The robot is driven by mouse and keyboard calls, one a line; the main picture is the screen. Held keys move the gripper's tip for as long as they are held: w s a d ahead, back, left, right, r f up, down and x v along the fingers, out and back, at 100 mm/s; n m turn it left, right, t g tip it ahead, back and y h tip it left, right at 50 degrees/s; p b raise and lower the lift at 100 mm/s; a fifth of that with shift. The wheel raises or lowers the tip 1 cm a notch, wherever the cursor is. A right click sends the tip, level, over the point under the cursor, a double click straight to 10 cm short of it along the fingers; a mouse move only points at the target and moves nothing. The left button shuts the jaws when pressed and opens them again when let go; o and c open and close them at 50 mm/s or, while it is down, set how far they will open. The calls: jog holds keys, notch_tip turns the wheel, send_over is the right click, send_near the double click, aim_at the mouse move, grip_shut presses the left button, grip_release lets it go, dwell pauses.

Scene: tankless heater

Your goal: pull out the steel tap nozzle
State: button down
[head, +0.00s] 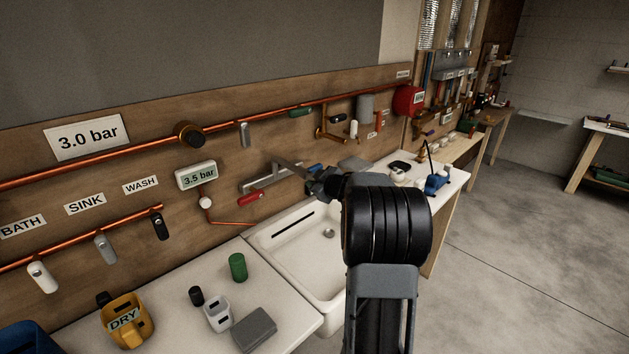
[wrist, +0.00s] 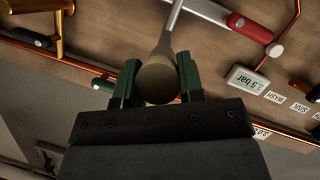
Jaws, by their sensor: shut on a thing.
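The steel tap nozzle (wrist: 157,83) shows in the wrist view as a dull round end, with a grey spout (wrist: 173,22) running up from it. My gripper (wrist: 157,72) has its two green fingers on either side of the nozzle and is shut on it. In the head view, my gripper (head: 316,182) is at the end of the grey tap spout (head: 287,161), above the white sink (head: 270,248). The nozzle itself is hard to make out in the head view, hidden by my gripper and wrist.
A red lever (head: 250,199) and a blue lever (head: 315,168) are by the tap at the wall. Copper pipes and a 3.5 bar display (head: 197,176) are on the board. A green cylinder (head: 238,267) and yellow DRY jug (head: 126,319) stand on the left worktop.

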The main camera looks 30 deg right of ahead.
jog(key=shift+s+d+f, duration=0.1)
jog(key=shift+s, duration=0.75)
jog(key=shift+s, duration=0.15)
jog(key=shift+s, duration=0.15)
dwell(0.5)
jog(key=shift+s+d+p, duration=0.25)
jog(key=shift+s+p, duration=0.05)
jog(key=shift+s, duration=0.85)
jog(key=shift+s+d+p, duration=0.2)
jog(key=shift+s+p, duration=0.05)
jog(key=shift+s, duration=0.9)
